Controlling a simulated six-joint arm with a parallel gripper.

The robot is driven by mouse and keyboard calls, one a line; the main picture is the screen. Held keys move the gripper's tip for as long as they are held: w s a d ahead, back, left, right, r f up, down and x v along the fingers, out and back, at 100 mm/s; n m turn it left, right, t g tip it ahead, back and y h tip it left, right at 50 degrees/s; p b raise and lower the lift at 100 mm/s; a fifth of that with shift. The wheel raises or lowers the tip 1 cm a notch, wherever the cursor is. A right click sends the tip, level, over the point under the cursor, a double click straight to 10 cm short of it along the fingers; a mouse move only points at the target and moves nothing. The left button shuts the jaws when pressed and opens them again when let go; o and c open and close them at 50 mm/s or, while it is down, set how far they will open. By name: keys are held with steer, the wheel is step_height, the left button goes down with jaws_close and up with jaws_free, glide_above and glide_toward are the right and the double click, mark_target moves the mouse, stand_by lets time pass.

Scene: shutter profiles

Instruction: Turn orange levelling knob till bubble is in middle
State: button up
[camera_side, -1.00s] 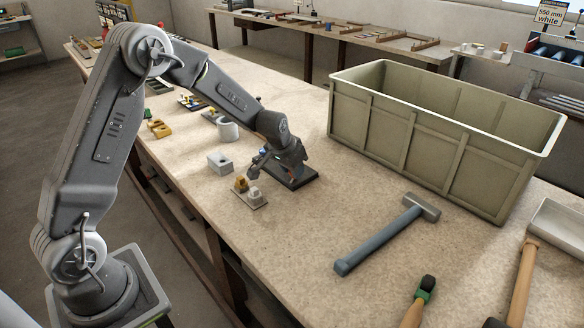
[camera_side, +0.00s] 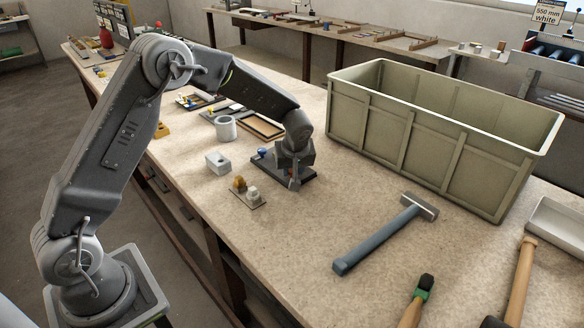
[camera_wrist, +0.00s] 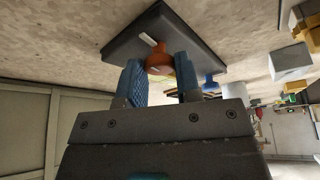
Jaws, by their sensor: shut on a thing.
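The orange knob (camera_wrist: 158,58) sits at one end of a dark plate (camera_wrist: 190,29) in the wrist view. My gripper (camera_wrist: 159,74) has its two blue pads on either side of the knob and is shut on it. In the side view my gripper (camera_side: 294,184) is low at the near right part of the dark plate (camera_side: 309,176), and hides the orange knob there. A blue knob (camera_side: 263,153) is at the plate's left end; it also shows in the wrist view (camera_wrist: 210,83). I cannot make out the bubble in either view.
A white block (camera_side: 218,162) and a small plate with yellow and white pieces (camera_side: 252,200) lie left of my gripper. A grey cup (camera_side: 225,128) stands behind. A large crate (camera_side: 415,140) stands right, and a hammer (camera_side: 385,234) lies in front. The bench between is clear.

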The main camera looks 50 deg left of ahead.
steer(key=shift+d+n+g, duration=0.1)
steer(key=shift+n+g, duration=0.6)
steer(key=shift+n, duration=1.2)
steer(key=o, duration=0.9)
steer(key=shift+w, duration=0.1)
steer(key=v, duration=1.3)
steer(key=shift+d+r, duration=0.25)
steer(key=shift+d, duration=0.1)
